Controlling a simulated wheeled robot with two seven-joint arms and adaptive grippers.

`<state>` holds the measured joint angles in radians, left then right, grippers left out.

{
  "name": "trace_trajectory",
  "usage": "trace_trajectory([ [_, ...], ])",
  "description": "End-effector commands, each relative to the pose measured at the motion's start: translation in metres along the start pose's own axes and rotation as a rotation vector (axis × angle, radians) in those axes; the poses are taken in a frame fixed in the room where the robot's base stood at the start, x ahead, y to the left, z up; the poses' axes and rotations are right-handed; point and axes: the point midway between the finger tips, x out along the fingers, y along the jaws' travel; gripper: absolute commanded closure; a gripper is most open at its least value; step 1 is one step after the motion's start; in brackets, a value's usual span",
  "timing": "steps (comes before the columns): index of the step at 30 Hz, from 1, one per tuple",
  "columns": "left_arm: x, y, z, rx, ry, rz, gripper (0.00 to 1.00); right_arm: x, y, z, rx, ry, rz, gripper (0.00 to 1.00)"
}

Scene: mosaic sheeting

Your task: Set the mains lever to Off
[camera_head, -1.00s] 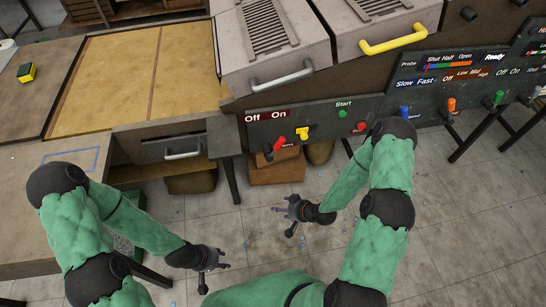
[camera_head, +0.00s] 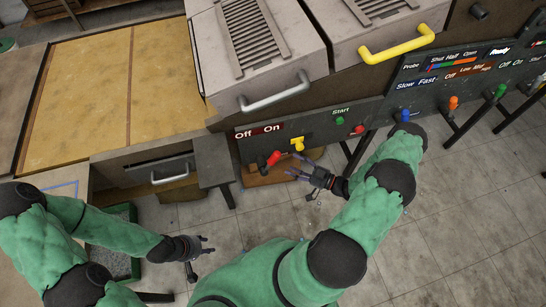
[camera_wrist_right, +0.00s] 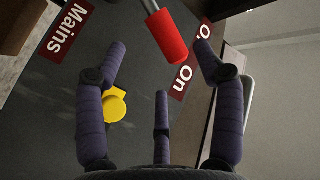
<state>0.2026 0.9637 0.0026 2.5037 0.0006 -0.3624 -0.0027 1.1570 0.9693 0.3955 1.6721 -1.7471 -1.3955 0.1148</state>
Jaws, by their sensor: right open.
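The mains lever (camera_head: 273,158) has a red handle and sits on the dark panel below the "Off On" label (camera_head: 259,131). Its handle leans to the right, on the On side. In the right wrist view the red handle (camera_wrist_right: 167,37) lies ahead, beside the "On" label (camera_wrist_right: 182,82). My right gripper (camera_head: 300,172) is open and empty, just right of and below the lever, fingers pointing at the panel; I see no contact. My left gripper (camera_head: 207,244) is open and empty over the floor, well away from the panel.
A yellow knob (camera_head: 297,145) is close to the right of the lever; it also shows behind my fingers in the right wrist view (camera_wrist_right: 115,104). Green (camera_head: 339,121) and red (camera_head: 357,130) buttons sit further right. A grey oven handle (camera_head: 275,93) juts out above.

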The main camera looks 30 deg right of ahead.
Motion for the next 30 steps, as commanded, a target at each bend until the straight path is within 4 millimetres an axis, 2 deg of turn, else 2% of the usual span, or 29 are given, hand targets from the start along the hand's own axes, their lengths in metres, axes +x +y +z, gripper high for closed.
trace_trajectory([
  [6, 0.006, -0.002, 0.0, 0.0, 0.0, 0.0, 0.6, 0.041, -0.001, 0.001, 0.001, -0.001, -0.005, 0.31],
  [13, 0.009, -0.003, -0.001, 0.0, 0.0, 0.0, 0.6, 0.074, -0.001, 0.001, 0.0, -0.002, -0.003, 0.31],
  [18, 0.011, -0.004, -0.001, 0.0, 0.001, 0.0, 0.6, 0.086, -0.001, 0.001, 0.001, -0.002, -0.001, 0.31],
  [28, 0.011, -0.004, -0.001, 0.0, 0.001, 0.0, 0.6, 0.088, 0.0, 0.001, 0.001, -0.002, 0.001, 0.31],
  [30, 0.011, -0.004, -0.001, 0.0, 0.001, 0.0, 0.6, 0.088, 0.0, 0.001, 0.001, -0.002, 0.001, 0.51],
])
